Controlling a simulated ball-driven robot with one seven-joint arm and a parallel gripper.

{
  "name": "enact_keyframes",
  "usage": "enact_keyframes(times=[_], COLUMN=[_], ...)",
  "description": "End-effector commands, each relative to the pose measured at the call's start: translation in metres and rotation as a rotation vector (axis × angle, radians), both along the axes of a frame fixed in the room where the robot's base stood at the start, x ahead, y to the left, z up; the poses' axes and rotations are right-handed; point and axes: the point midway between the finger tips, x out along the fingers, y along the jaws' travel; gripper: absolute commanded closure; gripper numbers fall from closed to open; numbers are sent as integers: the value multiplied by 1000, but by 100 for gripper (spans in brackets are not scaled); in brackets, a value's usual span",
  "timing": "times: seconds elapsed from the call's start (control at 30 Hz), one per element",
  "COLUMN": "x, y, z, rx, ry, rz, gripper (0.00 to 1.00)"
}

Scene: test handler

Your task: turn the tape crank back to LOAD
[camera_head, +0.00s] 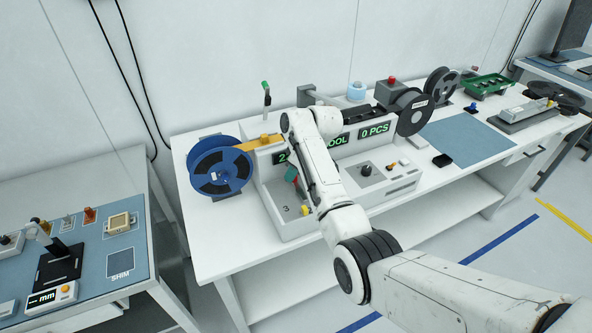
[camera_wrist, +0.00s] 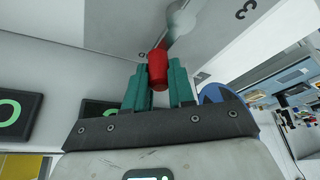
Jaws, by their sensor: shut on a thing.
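The tape crank shows in the wrist view as a red knob (camera_wrist: 157,66) joined to a pale grey crank arm (camera_wrist: 182,22) on the test handler's face. My gripper (camera_wrist: 158,84) has teal fingers shut on the red knob, one on each side. In the head view my gripper (camera_head: 291,176) is at the handler's left front, largely hidden by my white arm. The test handler (camera_head: 300,228) is a grey machine with green-lit displays and a "3" on its lower front. I see no LOAD mark in either view.
A blue reel (camera_head: 217,166) stands at the handler's left with orange tape running to it. A dark reel (camera_head: 412,110), a red button and a panel with a black knob (camera_head: 366,169) are to the right. A blue mat (camera_head: 465,140) lies mostly bare at far right.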

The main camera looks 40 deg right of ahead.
Motion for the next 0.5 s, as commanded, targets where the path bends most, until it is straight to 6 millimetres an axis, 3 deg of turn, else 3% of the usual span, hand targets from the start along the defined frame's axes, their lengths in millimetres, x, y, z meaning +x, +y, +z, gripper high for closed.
enact_keyframes(times=[0.5], x=[1], y=[2], z=[2], rx=[-1], ry=[-2], rz=[46], gripper=[100])
